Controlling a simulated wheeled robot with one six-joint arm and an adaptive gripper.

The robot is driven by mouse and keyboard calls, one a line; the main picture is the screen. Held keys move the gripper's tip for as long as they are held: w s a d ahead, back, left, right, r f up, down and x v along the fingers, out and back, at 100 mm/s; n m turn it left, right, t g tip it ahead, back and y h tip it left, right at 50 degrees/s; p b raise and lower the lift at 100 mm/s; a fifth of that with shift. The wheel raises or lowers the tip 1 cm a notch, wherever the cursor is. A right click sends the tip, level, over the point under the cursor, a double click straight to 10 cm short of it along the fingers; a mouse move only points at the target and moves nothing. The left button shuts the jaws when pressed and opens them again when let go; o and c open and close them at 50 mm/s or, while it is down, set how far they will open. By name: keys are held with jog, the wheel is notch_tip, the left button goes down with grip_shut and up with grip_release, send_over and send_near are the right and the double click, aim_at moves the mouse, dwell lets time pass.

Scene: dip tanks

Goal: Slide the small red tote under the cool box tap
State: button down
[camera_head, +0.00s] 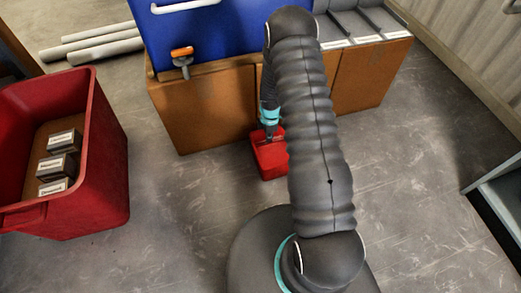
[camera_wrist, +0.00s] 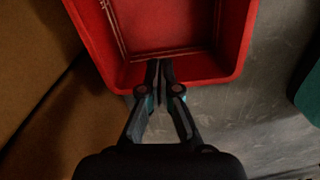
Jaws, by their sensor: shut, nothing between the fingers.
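The orange-and-grey tap sticks out from the blue cool box (camera_head: 205,35) on the bench. My gripper (camera_head: 269,133) is at the tote, partly hidden by my arm. In the wrist view, the tote (camera_wrist: 237,45) looks empty where visible. My gripper (camera_wrist: 160,66) is shut there, its tips overlapping the tote's near wall. I cannot tell whether they touch it.
A large red bin (camera_head: 105,150) with several labelled dark boxes (camera_head: 57,165) stands at left. Pale pipes (camera_head: 95,45) lie at the back left. The floor below the tap is clear.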

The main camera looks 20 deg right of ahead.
notch_tip(320, 180, down, 10)
jog(key=shift+s+f, duration=0.1)
jog(key=shift+a, duration=1.25)
jog(key=shift+w+a, duration=0.2)
jog(key=shift+a, duration=0.6)
